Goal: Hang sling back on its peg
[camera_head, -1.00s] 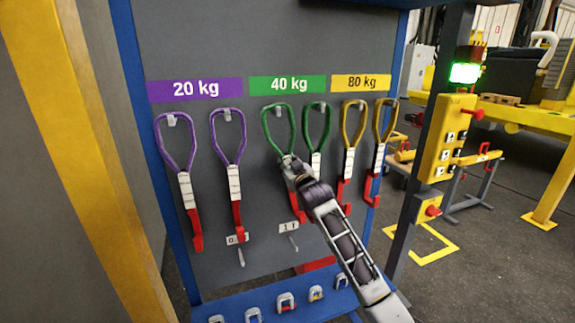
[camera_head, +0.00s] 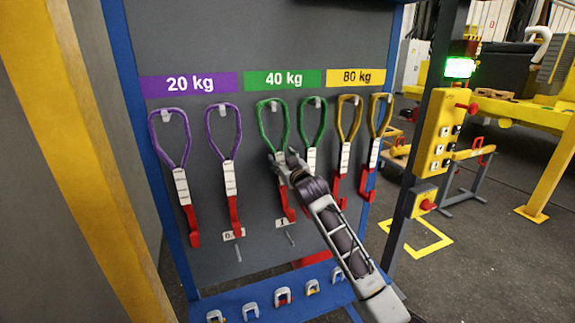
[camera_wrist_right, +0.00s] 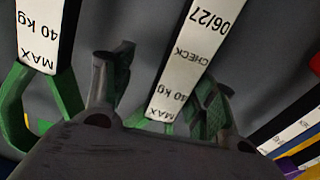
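The left green sling (camera_head: 262,126) hangs below the 40 kg sign with its loop at a peg (camera_head: 272,105). Whether the loop fully sits over the peg is hard to tell. Its red lower end (camera_head: 289,205) hangs straight down. My right gripper (camera_head: 283,158) is at the sling's label, just under the loop, and covers part of it. In the right wrist view its fingers (camera_wrist_right: 160,92) stand apart on both sides of the white label (camera_wrist_right: 185,65), with gaps visible. The second green sling (camera_head: 312,130) hangs just to the right. My left gripper is out of view.
Purple slings (camera_head: 183,140) hang at left under the 20 kg sign and yellow slings (camera_head: 343,130) at right under the 80 kg sign. Several shackles sit along the blue lower ledge (camera_head: 265,302). A yellow control box (camera_head: 438,135) on a post stands to the right.

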